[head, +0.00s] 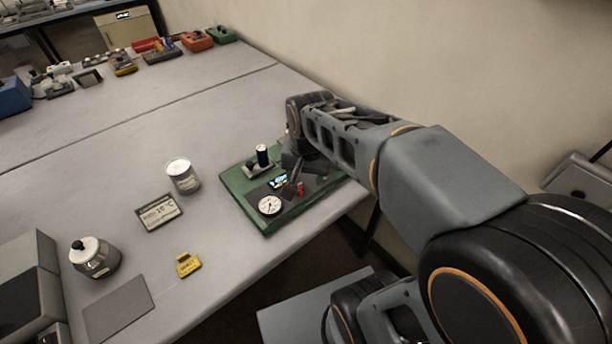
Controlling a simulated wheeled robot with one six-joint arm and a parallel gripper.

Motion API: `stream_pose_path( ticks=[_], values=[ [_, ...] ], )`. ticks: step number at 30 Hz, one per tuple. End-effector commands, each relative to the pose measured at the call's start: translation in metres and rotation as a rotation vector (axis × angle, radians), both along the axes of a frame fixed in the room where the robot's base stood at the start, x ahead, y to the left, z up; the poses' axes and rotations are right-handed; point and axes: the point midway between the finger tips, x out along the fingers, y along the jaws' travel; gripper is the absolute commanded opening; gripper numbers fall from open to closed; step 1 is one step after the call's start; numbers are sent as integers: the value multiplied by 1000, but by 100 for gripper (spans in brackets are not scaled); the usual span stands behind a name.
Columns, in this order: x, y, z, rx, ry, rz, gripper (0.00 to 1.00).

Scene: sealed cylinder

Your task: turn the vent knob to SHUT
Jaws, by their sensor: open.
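A green board (233,181) lies near the table's right edge. It carries a dark panel with a round white dial gauge (270,205), a small lit display (278,182) and a small red part (300,188). The red part may be the vent knob, but it is too small to read any mark or setting. A dark blue upright cylinder (262,156) stands at the board's back left. My gripper (294,184) is open and points down over the panel, close beside the red part. I cannot tell whether they touch. My gripper and arm hide the board's right side.
Left of the board stand a white canister (182,175), a temperature sign (160,212), a black-knobbed jar (95,257) and a yellow tag (187,265). A grey pad (118,308) lies at the front. Several devices line the far edge. The middle table is clear; a wall rises behind.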

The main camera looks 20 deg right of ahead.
Motion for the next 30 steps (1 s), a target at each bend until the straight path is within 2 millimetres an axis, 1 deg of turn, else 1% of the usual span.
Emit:
stream_pose_path(
  ticks=[1,4,6,8,11,14,24,30],
  values=[
    [12,1,14,12,35,-89,55],
    [31,0,23,29,87,-271,55],
    [42,-1,27,35,114,-375,55],
    [48,-2,28,36,133,-442,55],
    [55,-3,24,37,151,-514,55],
    [56,-3,13,37,158,-540,55],
    [55,-3,-52,37,160,-540,55],
    [55,-3,-84,38,158,-539,55]
  ],
)
